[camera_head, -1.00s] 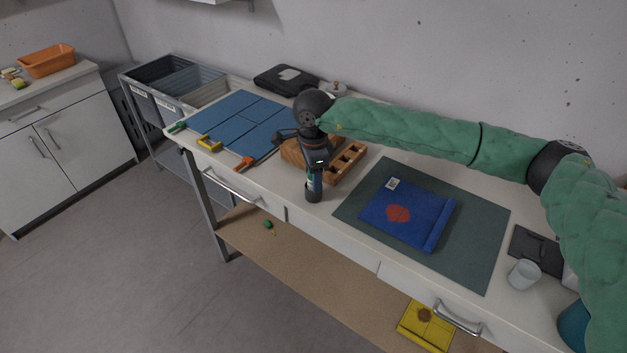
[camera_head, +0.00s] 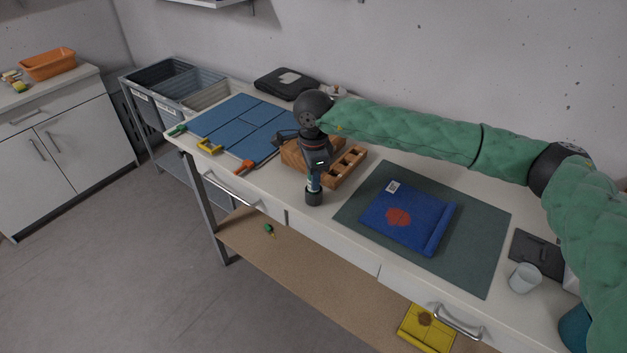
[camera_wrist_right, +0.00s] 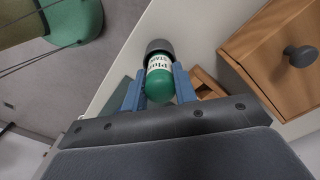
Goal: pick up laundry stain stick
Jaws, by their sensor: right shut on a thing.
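The laundry stain stick (camera_wrist_right: 160,78) is a small upright cylinder with a green rounded end, a white printed label and a dark grey cap. In the head view the stick (camera_head: 313,197) shows below my right gripper, near the table's front edge, its dark lower end at the tabletop. My right gripper (camera_head: 314,178) points down over it. In the right wrist view the two blue fingers of the gripper (camera_wrist_right: 158,88) are on both sides of the stick, shut on it. I cannot tell whether its base still touches the table. My left gripper is not in view.
A wooden organiser (camera_head: 345,166) stands right behind the gripper. A blue cloth with a red stain (camera_head: 410,213) lies on a dark green mat (camera_head: 470,262). Blue panels (camera_head: 235,128) with coloured clips lie at left. A cup (camera_head: 525,278) stands at right.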

